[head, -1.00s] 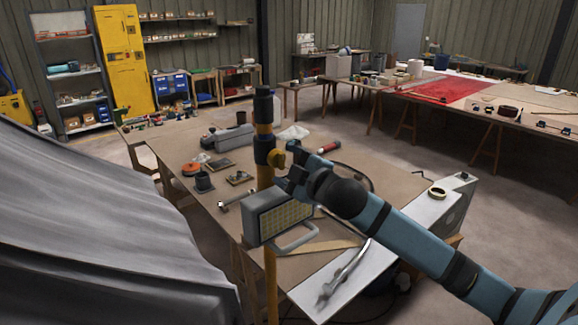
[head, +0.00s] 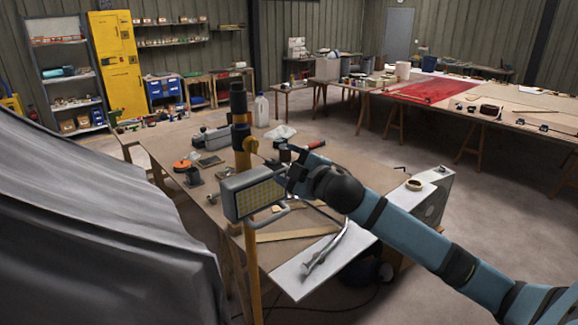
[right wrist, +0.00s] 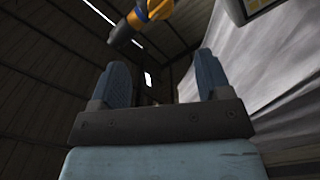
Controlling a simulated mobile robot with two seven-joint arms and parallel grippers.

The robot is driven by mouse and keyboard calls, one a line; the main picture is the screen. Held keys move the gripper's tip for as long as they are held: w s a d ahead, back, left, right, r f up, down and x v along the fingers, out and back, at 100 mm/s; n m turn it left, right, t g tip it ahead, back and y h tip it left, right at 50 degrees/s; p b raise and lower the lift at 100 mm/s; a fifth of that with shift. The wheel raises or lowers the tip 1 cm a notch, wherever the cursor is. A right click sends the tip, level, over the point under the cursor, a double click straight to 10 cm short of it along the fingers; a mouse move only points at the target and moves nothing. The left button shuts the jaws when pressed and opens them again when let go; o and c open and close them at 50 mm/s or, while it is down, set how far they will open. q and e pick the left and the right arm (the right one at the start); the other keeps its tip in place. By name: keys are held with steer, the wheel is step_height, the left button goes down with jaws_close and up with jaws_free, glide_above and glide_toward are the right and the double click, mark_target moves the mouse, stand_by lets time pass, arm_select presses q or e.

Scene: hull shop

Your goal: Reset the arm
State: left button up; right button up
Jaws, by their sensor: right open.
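My right arm reaches in from the right in the head view, and its gripper (head: 287,165) is close to the right side of a yellow stand pole (head: 243,160) with black collars. In the right wrist view the two blue fingers (right wrist: 163,78) are spread apart with nothing between them. The pole's yellow and black part (right wrist: 145,18) shows beyond them at the top. A grey work lamp (head: 255,199) with a yellowish grid face is on the pole, just below and left of the gripper. My left gripper is not in view.
A workbench (head: 215,182) with tools stands behind the pole. A grey draped sheet (head: 100,220) fills the left front. Open floor (head: 480,210) lies to the right.

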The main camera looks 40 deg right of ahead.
steer(key=s+a+f+m+g, duration=0.1)
steer(key=s+a+f+m, duration=0.15)
steer(key=f, duration=0.55)
steer(key=s+a+f+m+g+y, duration=0.1)
steer(key=s+a+f, duration=0.2)
steer(key=f, duration=0.6)
steer(key=s+a+f+m+g, duration=0.1)
steer(key=s+a+f+g, duration=0.15)
steer(key=f, duration=0.55)
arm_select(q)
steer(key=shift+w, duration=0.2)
arm_select(e)
steer(key=s+a+f+m+g, duration=0.1)
steer(key=s+a+f+m, duration=0.2)
steer(key=s+f, duration=0.6)
steer(key=s+a+f+m+g, duration=0.1)
steer(key=s+a+f+m, duration=0.2)
steer(key=s+a+f, duration=0.4)
steer(key=s+f, duration=0.2)
steer(key=s, duration=0.2)
steer(key=shift+s+f+g, duration=0.15)
steer(key=shift+f+g, duration=0.1)
steer(key=shift+g, duration=0.1)
